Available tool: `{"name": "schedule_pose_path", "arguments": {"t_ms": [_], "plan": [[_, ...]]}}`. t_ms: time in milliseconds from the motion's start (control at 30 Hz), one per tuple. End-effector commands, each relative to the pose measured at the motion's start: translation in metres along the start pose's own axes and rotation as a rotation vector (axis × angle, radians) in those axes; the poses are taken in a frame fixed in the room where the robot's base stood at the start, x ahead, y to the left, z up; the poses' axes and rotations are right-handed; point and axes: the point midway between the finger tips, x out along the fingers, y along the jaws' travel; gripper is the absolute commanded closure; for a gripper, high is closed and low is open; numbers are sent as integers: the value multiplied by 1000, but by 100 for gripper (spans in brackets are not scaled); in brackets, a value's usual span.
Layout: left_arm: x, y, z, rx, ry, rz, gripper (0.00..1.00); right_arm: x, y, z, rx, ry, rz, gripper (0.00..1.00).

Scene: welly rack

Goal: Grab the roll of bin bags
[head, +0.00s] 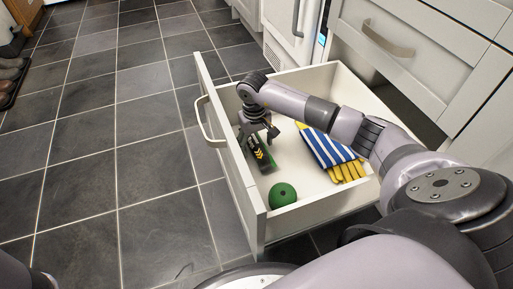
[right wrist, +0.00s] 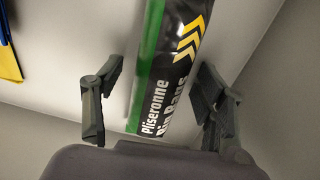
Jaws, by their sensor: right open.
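The roll of bin bags (head: 262,158) lies in the open drawer near its front panel. It is dark with a green band, yellow chevrons and white lettering. My right gripper (head: 259,133) is over the end of the roll, with its fingers pointing down. In the right wrist view the roll (right wrist: 172,62) runs up from between the two open fingers of this gripper (right wrist: 155,105). My left gripper is not in view.
The drawer walls stand around the gripper. Dark floor tiles (head: 90,130) are clear at left.

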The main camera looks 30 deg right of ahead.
Motion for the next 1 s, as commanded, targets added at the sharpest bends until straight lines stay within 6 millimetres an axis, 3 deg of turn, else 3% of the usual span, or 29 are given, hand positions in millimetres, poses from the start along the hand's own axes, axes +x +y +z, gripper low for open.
{"name": "schedule_pose_path", "arguments": {"t_ms": [200, 1000], "plan": [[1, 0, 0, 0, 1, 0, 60, 0, 0, 0, 0, 0, 0, 35], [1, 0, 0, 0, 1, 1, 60, -1, 0, 0, 0, 1, 0, 88]]}}
